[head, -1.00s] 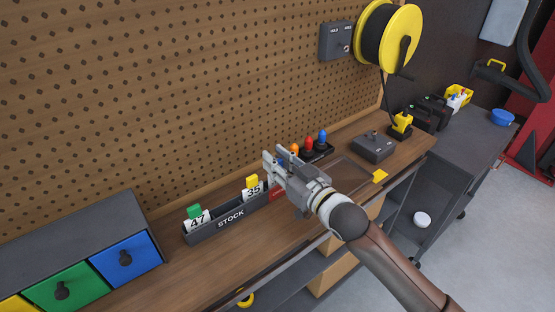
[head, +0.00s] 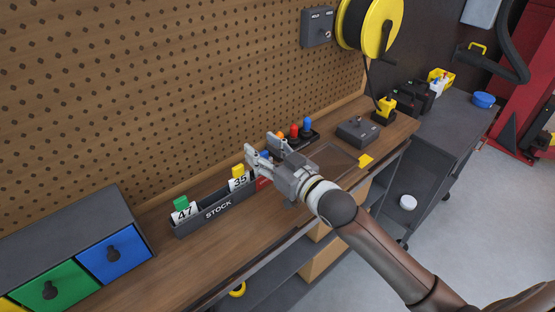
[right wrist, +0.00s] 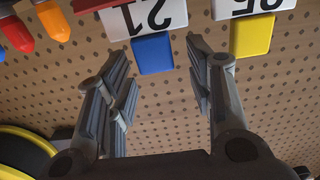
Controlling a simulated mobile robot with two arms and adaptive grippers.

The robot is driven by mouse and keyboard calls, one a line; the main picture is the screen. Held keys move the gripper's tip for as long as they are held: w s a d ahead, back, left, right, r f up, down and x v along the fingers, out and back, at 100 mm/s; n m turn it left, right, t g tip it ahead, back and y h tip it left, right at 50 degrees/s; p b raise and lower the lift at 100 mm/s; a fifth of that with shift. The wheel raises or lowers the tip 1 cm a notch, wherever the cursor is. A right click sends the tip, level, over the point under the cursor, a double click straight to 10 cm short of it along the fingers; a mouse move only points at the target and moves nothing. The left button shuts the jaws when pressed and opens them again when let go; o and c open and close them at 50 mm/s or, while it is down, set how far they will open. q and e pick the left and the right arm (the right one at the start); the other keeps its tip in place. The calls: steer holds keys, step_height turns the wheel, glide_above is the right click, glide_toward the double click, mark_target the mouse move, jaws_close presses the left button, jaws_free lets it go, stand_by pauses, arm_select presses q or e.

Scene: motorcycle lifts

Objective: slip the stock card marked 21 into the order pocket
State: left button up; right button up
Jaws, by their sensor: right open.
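The stock card marked 21 shows upside down in the right wrist view (right wrist: 145,18), with a blue tab (right wrist: 153,54) on it. My right gripper (right wrist: 158,72) is open, its fingers on either side of the blue tab with gaps to both. In the head view my right gripper (head: 262,150) is over the right part of the dark STOCK holder (head: 218,208) and hides most of card 21. Card 47 (head: 185,213) with a green tab and card 35 (head: 239,182) with a yellow tab stand in the holder. A red piece (head: 263,183) beside the holder is mostly hidden; I cannot read it as the order pocket.
A pegboard (head: 200,90) rises behind the bench. Drawers (head: 115,256) stand at the left. Orange, red and blue-topped items (head: 295,132), a grey box (head: 357,132) and a yellow piece (head: 365,160) are to the right. The bench front (head: 180,270) is clear.

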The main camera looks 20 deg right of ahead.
steer(key=v, duration=1.1)
steer(key=shift+s, duration=0.3)
steer(key=shift+d, duration=0.1)
